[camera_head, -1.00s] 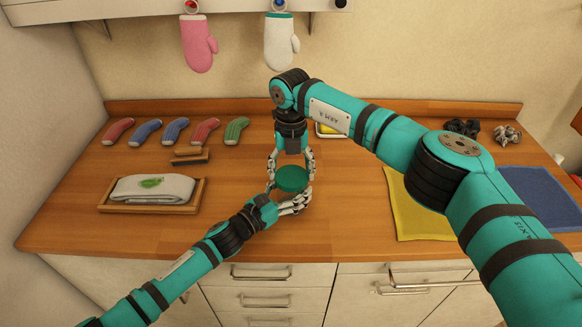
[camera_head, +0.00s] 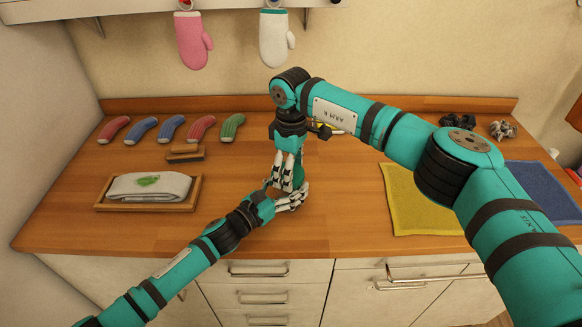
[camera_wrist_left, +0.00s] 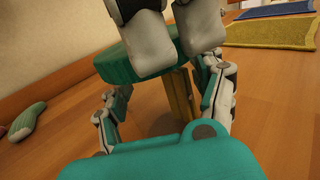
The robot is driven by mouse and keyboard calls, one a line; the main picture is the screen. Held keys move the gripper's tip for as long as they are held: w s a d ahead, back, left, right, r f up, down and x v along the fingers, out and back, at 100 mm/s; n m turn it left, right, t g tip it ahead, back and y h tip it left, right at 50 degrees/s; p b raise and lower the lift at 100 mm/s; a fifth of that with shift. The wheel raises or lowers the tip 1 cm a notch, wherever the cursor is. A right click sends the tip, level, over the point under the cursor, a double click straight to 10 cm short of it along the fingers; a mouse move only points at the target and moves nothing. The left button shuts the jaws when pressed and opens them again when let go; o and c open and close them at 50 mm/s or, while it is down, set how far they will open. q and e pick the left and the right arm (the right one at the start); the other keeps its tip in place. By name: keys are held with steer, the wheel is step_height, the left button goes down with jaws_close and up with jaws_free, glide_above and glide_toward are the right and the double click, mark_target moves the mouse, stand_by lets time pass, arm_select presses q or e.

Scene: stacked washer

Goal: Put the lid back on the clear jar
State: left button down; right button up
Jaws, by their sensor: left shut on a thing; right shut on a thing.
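The green lid (camera_wrist_left: 138,62) shows in the left wrist view, partly behind the white fingers of my right gripper (camera_head: 289,180), which is shut on it from above. In the head view the fingers cover most of the lid. My left gripper (camera_head: 292,199) is shut just below, its fingers on both sides of the clear jar (camera_wrist_left: 178,98). The jar is hard to make out, with the wood and a yellowish patch showing through it. The lid is above the jar. I cannot tell whether the lid touches the rim or sits level.
A wooden tray (camera_head: 105,205) with a folded white cloth (camera_head: 150,187) lies left. A brush (camera_head: 185,153) and several coloured curved pieces (camera_head: 172,128) lie behind it. A yellow mat (camera_head: 405,205) and a blue mat (camera_head: 545,195) lie right. Bare counter lies around the grippers.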

steer(key=shift+m, duration=0.7)
steer(key=o, duration=0.7)
steer(key=shift+r, duration=0.1)
steer(key=shift+r, duration=2.2)
